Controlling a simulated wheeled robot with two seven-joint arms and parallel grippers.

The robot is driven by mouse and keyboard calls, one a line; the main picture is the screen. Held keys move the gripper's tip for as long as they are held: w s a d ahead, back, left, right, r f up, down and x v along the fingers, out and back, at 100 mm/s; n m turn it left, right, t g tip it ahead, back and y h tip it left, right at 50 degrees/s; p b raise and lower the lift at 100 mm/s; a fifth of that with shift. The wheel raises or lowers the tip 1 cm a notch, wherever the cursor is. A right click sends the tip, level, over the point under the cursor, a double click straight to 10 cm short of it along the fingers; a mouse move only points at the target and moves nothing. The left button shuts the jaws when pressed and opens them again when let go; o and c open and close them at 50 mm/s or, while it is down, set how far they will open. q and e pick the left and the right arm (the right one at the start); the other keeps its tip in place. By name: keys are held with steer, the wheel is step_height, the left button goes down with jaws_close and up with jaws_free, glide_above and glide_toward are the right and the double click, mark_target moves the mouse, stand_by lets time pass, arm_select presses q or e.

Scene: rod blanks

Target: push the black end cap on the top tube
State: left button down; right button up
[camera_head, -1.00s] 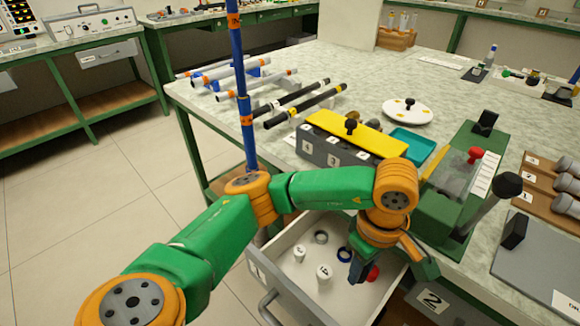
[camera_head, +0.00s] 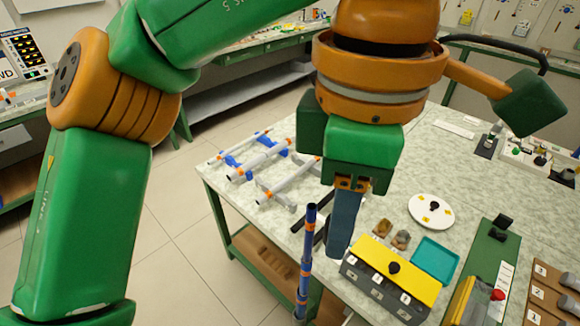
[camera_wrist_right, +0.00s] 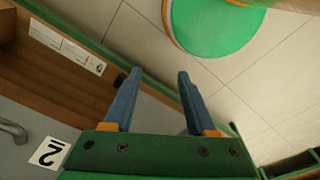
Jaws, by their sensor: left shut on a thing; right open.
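Several grey tubes (camera_head: 259,161) with orange bands lie on blue and grey supports at the table's far left. I cannot tell which is the top one. Dark rods (camera_head: 320,233) lie partly hidden behind my left gripper (camera_head: 340,252). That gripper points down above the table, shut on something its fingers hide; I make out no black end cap. My right gripper (camera_wrist_right: 157,75) is open and empty in the right wrist view, above the floor, beside the bench.
A numbered box with a yellow lid (camera_head: 408,281), a teal tray (camera_head: 435,262) and a white disc (camera_head: 421,211) stand right of my left gripper.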

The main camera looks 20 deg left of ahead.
mark_target(312, 207)
arm_select(q)
steer(key=w+a+f, duration=0.2)
steer(key=w+f, duration=0.1)
steer(key=w+a+f+p, duration=0.1)
steer(key=w+a+f, duration=0.1)
steer(key=w+f, duration=0.1)
steer(key=w+a+f+p, duration=0.1)
steer(key=w+a+f, duration=0.1)
steer(key=w, duration=0.3)
steer(key=shift+w+f, duration=0.25)
steer(key=shift+f, duration=0.45)
steer(key=f, duration=0.3)
steer(key=shift+s+d+f+p, duration=0.15)
steer(key=shift+s+f+p, duration=0.1)
steer(key=shift+p, duration=0.1)
steer(key=shift+w, duration=0.15)
steer(key=c, duration=0.6)
jaws_free()
steer(key=shift+w, duration=0.25)
steer(key=shift+s, duration=0.2)
